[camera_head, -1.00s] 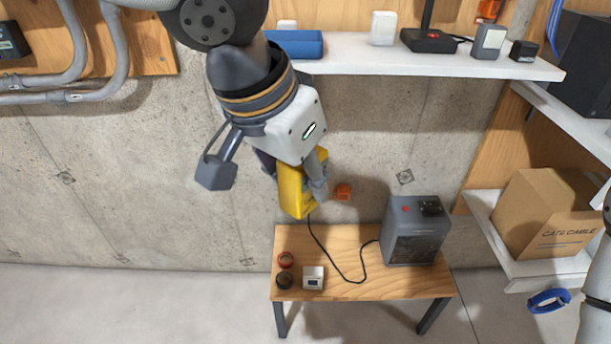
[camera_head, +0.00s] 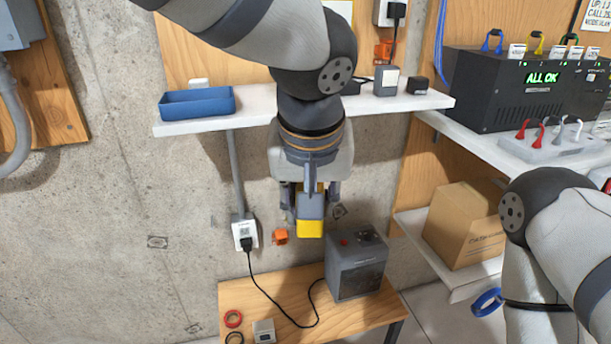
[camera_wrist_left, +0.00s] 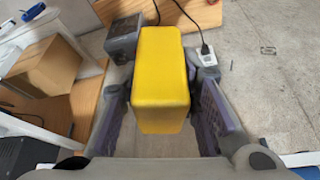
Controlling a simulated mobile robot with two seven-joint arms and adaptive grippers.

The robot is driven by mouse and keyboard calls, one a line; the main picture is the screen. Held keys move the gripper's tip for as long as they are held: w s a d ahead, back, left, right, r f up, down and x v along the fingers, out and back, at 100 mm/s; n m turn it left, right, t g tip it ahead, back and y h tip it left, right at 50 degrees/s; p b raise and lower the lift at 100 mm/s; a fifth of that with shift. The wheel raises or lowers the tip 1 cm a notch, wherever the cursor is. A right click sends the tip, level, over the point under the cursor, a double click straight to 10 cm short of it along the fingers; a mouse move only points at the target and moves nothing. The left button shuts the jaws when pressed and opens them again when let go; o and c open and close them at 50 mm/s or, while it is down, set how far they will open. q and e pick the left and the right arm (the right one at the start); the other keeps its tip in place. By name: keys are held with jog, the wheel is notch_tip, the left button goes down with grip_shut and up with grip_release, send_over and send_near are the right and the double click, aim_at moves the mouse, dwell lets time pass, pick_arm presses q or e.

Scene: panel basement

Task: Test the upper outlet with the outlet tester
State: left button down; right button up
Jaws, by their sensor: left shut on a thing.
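The yellow outlet tester (camera_head: 311,229) is in my left gripper (camera_head: 310,205), which points down in front of the wall below the white shelf. In the left wrist view the tester (camera_wrist_left: 161,75) is a yellow block between the two fingers. A white wall outlet (camera_head: 243,227) is left of the gripper; a black plug (camera_head: 247,243) sits in its lower half, and the upper half looks free. The tester is apart from this outlet. The outlet also shows in the left wrist view (camera_wrist_left: 223,62). Another outlet with a black plug is at the top (camera_head: 388,13). My right gripper is out of view.
The white shelf (camera_head: 180,128) with a blue tray (camera_head: 197,102) overhangs the outlet. An orange item (camera_head: 280,237) is at the wall beside it. Below is a wooden bench (camera_head: 290,290) with a grey box (camera_head: 357,268) and a cord. A cardboard box (camera_head: 465,225) stands right.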

pick_arm(q)
jog(key=s+a+f+m+g+h, duration=0.1)
jog(key=f+m, duration=0.3)
jog(key=m, duration=0.4)
jog(key=s+a+f+m+g+h, duration=0.1)
jog(key=a+f+m+g+h, duration=0.2)
jog(key=m, duration=0.6)
jog(key=shift+s+a+f+h, duration=0.3)
jog(key=shift+a+f, duration=0.15)
jog(key=shift+f, duration=0.4)
jog(key=a+f+n+t+y, duration=0.1)
jog(key=a+n+t+y, duration=0.3)
jog(key=a+n, duration=0.8)
jog(key=w+n, duration=0.1)
jog(key=n, duration=0.4)
jog(key=shift+a+f+y, duration=0.3)
jog(key=shift+a+f, duration=0.1)
